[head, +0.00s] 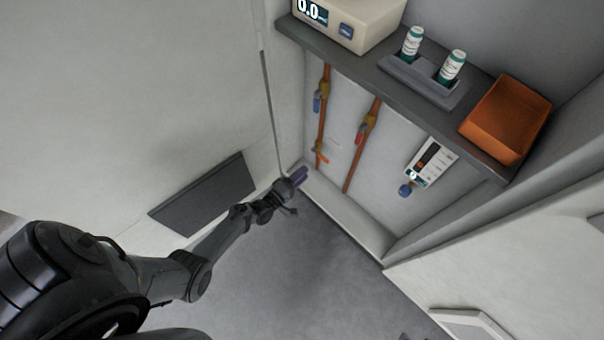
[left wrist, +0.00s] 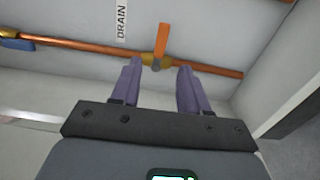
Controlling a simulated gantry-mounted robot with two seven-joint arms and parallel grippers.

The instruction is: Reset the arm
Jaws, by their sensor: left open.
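My left arm reaches in from the left in the head view, and its gripper (head: 299,176) is in front of the lower part of the wall recess, near the foot of the left copper pipe (head: 323,105). In the left wrist view the gripper's two purple fingers (left wrist: 160,67) are apart with nothing between them. A valve with an orange handle (left wrist: 161,40) shows just beyond the fingertips, on a copper pipe (left wrist: 85,47). I cannot tell whether the fingers touch it. In the head view the orange handle (head: 320,156) is above the gripper.
A shelf (head: 365,60) above holds a display box (head: 350,22), two bottles in a grey rack (head: 425,82) and an orange tray (head: 507,118). A second pipe with a red-handled valve (head: 361,133) and a white controller (head: 432,160) are on the wall. The grey floor (head: 300,275) is clear.

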